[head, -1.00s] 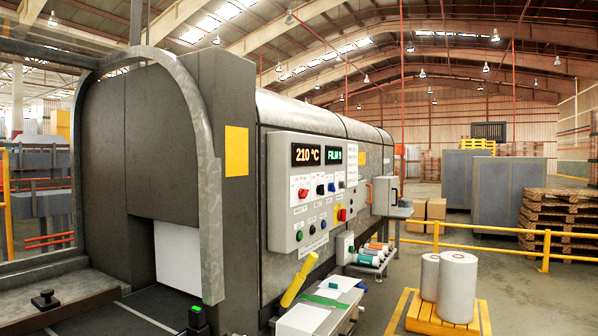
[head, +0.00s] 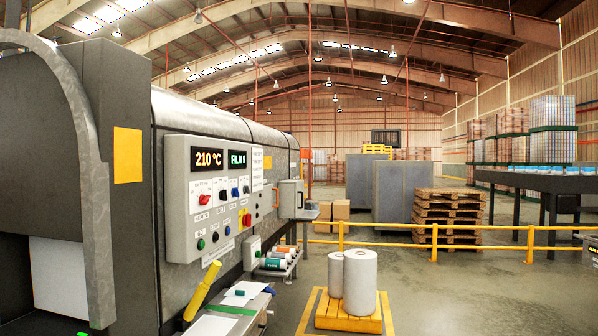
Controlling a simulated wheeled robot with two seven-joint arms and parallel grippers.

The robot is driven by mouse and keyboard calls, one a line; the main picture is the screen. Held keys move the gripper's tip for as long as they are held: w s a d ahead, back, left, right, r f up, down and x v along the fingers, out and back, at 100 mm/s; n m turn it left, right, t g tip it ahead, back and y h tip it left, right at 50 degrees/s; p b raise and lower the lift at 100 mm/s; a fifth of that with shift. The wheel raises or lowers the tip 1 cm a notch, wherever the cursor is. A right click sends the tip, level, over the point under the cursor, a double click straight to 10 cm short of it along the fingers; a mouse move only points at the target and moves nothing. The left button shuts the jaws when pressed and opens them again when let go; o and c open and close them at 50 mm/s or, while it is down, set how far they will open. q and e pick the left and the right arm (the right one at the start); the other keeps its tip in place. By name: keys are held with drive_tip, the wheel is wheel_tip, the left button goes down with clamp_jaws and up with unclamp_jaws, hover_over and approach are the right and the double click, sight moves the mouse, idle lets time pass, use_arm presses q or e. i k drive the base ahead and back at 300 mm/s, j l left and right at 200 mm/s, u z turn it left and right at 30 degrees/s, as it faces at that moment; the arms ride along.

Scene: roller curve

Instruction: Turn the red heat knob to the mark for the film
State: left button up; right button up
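The red heat knob (head: 204,199) is the leftmost knob in the upper row on the light grey control panel (head: 177,215). Its exact pointing and the marks around it are too small to read. Above it a display (head: 208,160) reads 210 °C in orange, and a second display (head: 237,159) shows green text that looks like FILM with a number I cannot read surely. Blue and dark knobs (head: 235,192) sit to the right of the red one. Neither of my grippers shows in the head view.
A yellow-handled tool (head: 203,291) leans at a small shelf (head: 245,310) below the panel. White rolls (head: 359,280) stand on a yellow pallet (head: 350,320) to the right. A yellow rail (head: 400,243) crosses behind them. Open floor lies at the lower right.

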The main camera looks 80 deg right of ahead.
sight(204, 200)
drive_tip(key=l+z, duration=0.4)
drive_tip(key=k+l+z, duration=0.1)
drive_tip(key=l+z, duration=0.45)
drive_tip(key=z, duration=0.2)
drive_tip(key=l, duration=0.4)
drive_tip(key=i+l+z, duration=0.15)
drive_tip(key=l, duration=0.7)
drive_tip(key=i+l+z, duration=0.15)
drive_tip(key=l, duration=0.25)
drive_tip(key=i+l, duration=0.1)
drive_tip(key=l, duration=0.3)
drive_tip(key=i+l+z, duration=0.15)
drive_tip(key=l, duration=0.25)
drive_tip(key=i+l, duration=0.1)
drive_tip(key=l, duration=0.3)
drive_tip(key=i+l+z, duration=0.1)
drive_tip(key=l, duration=0.3)
